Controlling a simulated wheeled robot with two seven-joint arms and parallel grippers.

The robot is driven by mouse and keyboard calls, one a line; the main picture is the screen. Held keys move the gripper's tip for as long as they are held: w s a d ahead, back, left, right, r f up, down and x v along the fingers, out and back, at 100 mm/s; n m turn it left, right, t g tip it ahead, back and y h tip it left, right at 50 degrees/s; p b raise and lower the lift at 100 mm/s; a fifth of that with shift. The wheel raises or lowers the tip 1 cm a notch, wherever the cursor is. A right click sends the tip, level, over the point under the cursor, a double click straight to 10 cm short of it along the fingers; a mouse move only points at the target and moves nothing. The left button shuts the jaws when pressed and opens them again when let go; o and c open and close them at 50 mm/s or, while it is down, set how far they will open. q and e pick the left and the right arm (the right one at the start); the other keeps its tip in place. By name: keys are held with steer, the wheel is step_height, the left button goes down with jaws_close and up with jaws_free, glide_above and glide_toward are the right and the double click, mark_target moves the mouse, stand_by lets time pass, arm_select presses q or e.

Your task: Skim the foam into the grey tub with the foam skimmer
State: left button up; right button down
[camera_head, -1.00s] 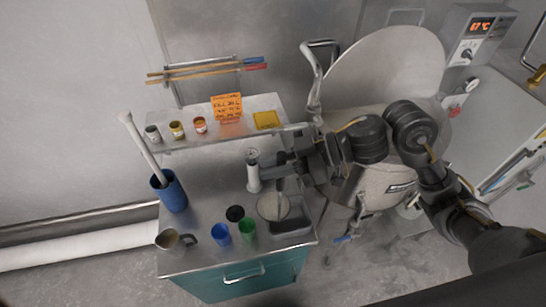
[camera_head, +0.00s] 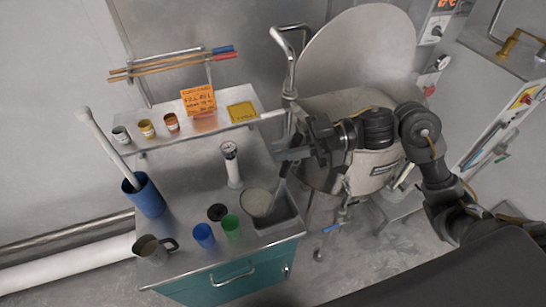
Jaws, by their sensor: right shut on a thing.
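My right gripper (camera_head: 284,160) is shut on the handle of the foam skimmer. The skimmer's pale round head (camera_head: 258,202) hangs over the left part of the grey tub (camera_head: 286,219), at the right end of the steel cart top. I cannot tell whether the head touches the tub. The large steel kettle (camera_head: 340,103) stands right of the cart with its round lid (camera_head: 362,48) raised; my right arm covers part of it. No foam can be made out in it. My left gripper is not in view.
A grey cylinder with a dial top (camera_head: 231,165) stands left of my gripper. A blue cup (camera_head: 204,235), green cup (camera_head: 231,227), black disc (camera_head: 217,212), metal mug (camera_head: 152,249) and blue holder (camera_head: 144,195) crowd the cart. A shelf (camera_head: 155,136) holds small jars.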

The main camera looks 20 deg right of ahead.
steer(key=d+f+y+b, duration=0.2)
steer(key=d+f+b, duration=0.1)
steer(key=d, duration=0.3)
steer(key=d+f+m+t+y+b, duration=0.1)
steer(key=d+f+y+b, duration=0.1)
steer(key=d+b, duration=0.4)
steer(key=w+d+f+y+b, duration=0.1)
steer(key=d+f+y+b, duration=0.2)
steer(key=d, duration=0.4)
steer(key=shift+f+m+y+b, duration=0.4)
steer(key=shift+y+b, duration=0.1)
steer(key=shift+b, duration=0.4)
steer(key=shift+r+t, duration=0.1)
steer(key=shift+t, duration=0.3)
stand_by(0.7)
